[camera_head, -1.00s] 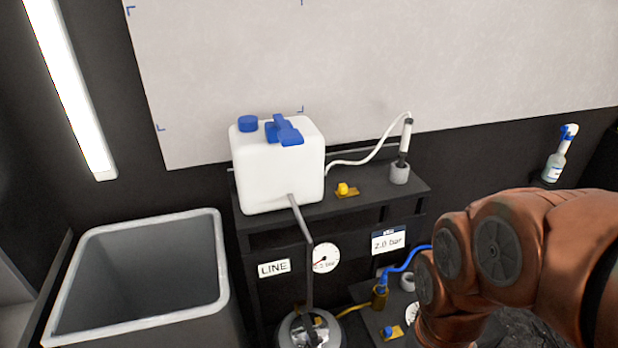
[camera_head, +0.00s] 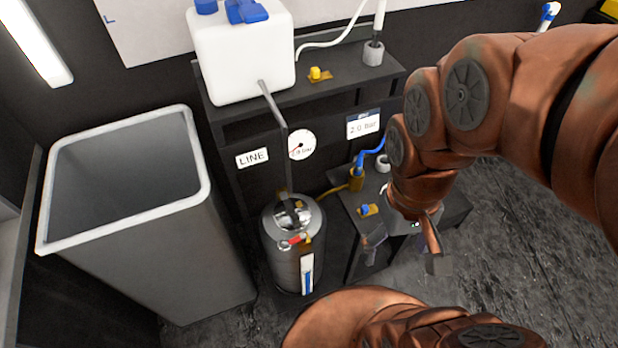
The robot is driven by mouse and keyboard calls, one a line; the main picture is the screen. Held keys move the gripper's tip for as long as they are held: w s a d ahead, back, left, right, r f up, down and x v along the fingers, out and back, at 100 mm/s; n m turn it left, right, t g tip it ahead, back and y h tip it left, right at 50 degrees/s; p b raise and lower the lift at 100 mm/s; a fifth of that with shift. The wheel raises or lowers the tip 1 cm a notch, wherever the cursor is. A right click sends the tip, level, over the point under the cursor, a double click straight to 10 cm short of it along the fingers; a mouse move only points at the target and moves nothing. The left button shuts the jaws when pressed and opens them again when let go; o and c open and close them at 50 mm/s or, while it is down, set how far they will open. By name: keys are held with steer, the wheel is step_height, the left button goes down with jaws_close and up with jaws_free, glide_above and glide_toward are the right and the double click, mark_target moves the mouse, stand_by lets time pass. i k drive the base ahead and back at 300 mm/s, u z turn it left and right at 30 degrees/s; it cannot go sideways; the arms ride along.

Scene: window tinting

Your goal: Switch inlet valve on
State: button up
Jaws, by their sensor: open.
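No part is labelled as the inlet valve. A steel pressure tank (camera_head: 290,245) stands on the floor, with a red-handled valve (camera_head: 293,241) on its upper front. A blue knob on a brass plate (camera_head: 367,209) sits on the low side table (camera_head: 455,208). A yellow knob on a brass plate (camera_head: 316,74) sits on the upper shelf. My gripper (camera_head: 405,257) is open and empty, pointing down in front of the low table, right of the tank and apart from all three controls.
A grey bin (camera_head: 185,230) stands at the left. The shelf (camera_head: 330,85) carries a white canister (camera_head: 240,55). A round gauge (camera_head: 301,145) and a "2.0 bar" card (camera_head: 363,124) are on its front. A blue hose (camera_head: 371,155) reaches a brass fitting (camera_head: 357,178). The floor at right is clear.

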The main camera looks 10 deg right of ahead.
mark_target(364, 210)
steer(key=u, duration=0.35)
steer(key=k, duration=0.8)
steer(key=u, duration=0.55)
steer(key=k, duration=0.55)
steer(key=u, duration=0.75)
steer(key=i, duration=1.4)
steer(key=z, duration=0.7)
